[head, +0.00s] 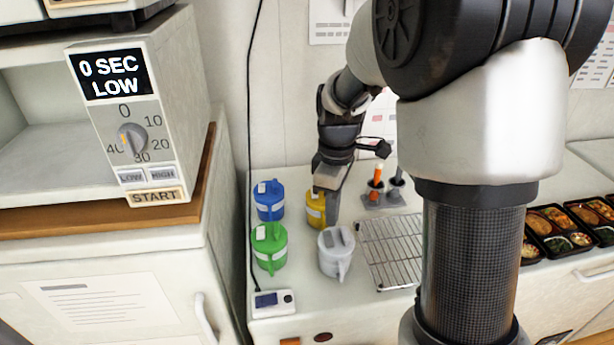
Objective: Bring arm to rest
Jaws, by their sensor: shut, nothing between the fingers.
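My gripper (325,188) hangs from my arm over the counter. It points down next to the yellow lidded container (315,205) and partly hides it. The fingers are shut with nothing between them. Whether the fingertips touch the yellow container cannot be told from this view.
A blue container (269,203), a green one (268,248) and a grey one (335,254) stand on the counter (305,306) close by. A microwave (135,140) is at left.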

